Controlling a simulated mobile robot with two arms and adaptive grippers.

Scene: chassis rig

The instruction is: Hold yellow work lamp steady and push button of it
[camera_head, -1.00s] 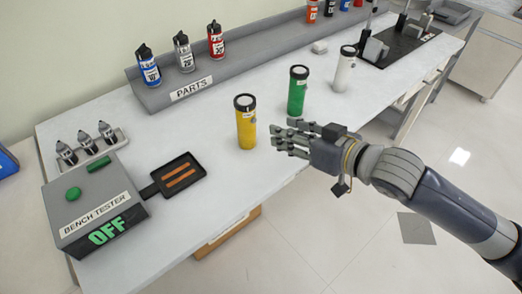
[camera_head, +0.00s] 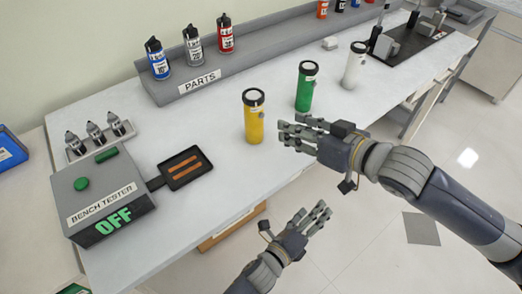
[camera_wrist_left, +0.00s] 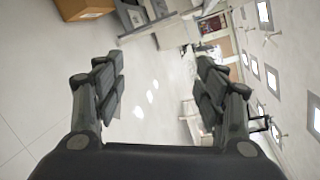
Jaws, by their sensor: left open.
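The yellow work lamp (camera_head: 254,124) stands upright on the white bench, with a black ring around its light top. A small button-like detail shows high on its right side. My right gripper (camera_head: 284,134) is open and empty, its fingers pointing left towards the lamp, just right of it with a small gap. My left gripper (camera_head: 318,217) is open and empty, low in the head view, in front of the bench edge and away from the lamp. In the left wrist view, the left gripper's fingers (camera_wrist_left: 160,92) are spread with only floor and room between them; no lamp shows there.
A green lamp (camera_head: 306,88) and a white lamp (camera_head: 354,67) stand to the right behind the yellow one. A bench tester (camera_head: 105,192) reading OFF and a black tray (camera_head: 187,168) are on the left. A parts shelf (camera_head: 260,56) with bottles runs along the back.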

